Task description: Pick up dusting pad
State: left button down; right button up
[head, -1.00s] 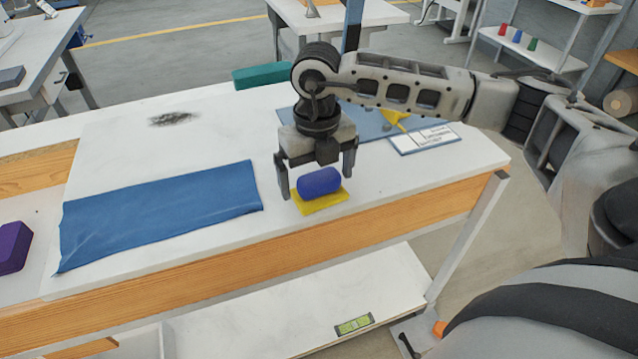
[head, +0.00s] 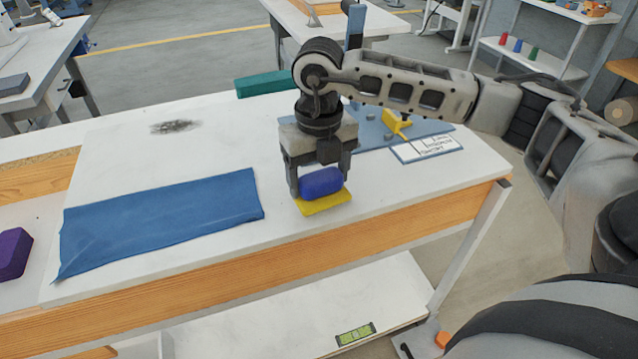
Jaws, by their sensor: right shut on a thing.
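The dusting pad appears to be the yellow pad (head: 326,204) with a rounded blue grip (head: 321,182) on top. It is at the front right part of the white worktop (head: 210,142). My right gripper (head: 320,186) points down over it, with its fingers shut on the blue grip from both sides. I cannot tell whether the yellow base touches the worktop or is just above it. My left gripper is not in view.
A blue cloth (head: 160,222) lies flat to the left, and a dark smudge (head: 175,127) is behind it. A blue mat with a yellow tool (head: 396,124) and a white card (head: 428,147) lies to the right. A teal block (head: 265,83) is at the back edge.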

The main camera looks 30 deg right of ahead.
jog(key=s+a+r, duration=0.8)
jog(key=s+r, duration=0.3)
jog(key=shift+a+b, duration=0.3)
jog(key=shift+b, duration=0.1)
jog(key=shift+o, duration=0.6)
